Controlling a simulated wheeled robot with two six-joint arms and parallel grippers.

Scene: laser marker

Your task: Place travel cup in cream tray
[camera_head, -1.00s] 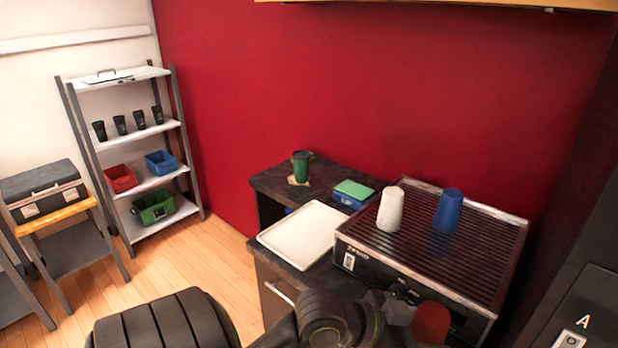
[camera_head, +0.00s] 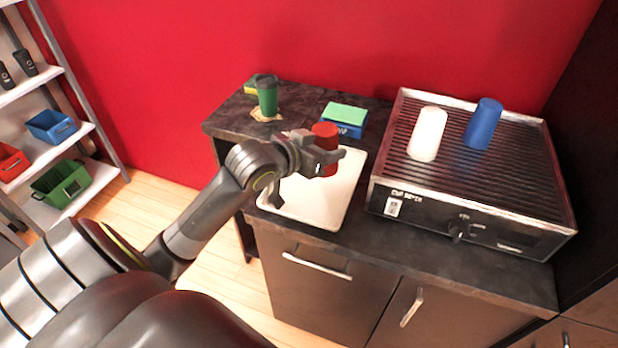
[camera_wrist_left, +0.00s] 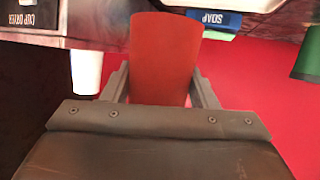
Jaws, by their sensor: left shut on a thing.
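My left gripper (camera_head: 315,160) is shut on a red cup (camera_head: 324,135) and holds it above the cream tray (camera_head: 335,203), which looks empty. The red cup also shows between the fingers in the left wrist view (camera_wrist_left: 163,58). The gripper and forearm hide part of the tray's back left. A green cup with a dark lid (camera_head: 267,98) stands on the counter, behind and left of the tray. My right gripper is not in view.
A blue soap box with a green sponge on top (camera_head: 344,121) sits behind the tray. To the right, a cup dryer (camera_head: 470,190) carries a white cup (camera_head: 427,135) and a blue cup (camera_head: 483,125). A shelf with bins (camera_head: 62,184) stands at far left.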

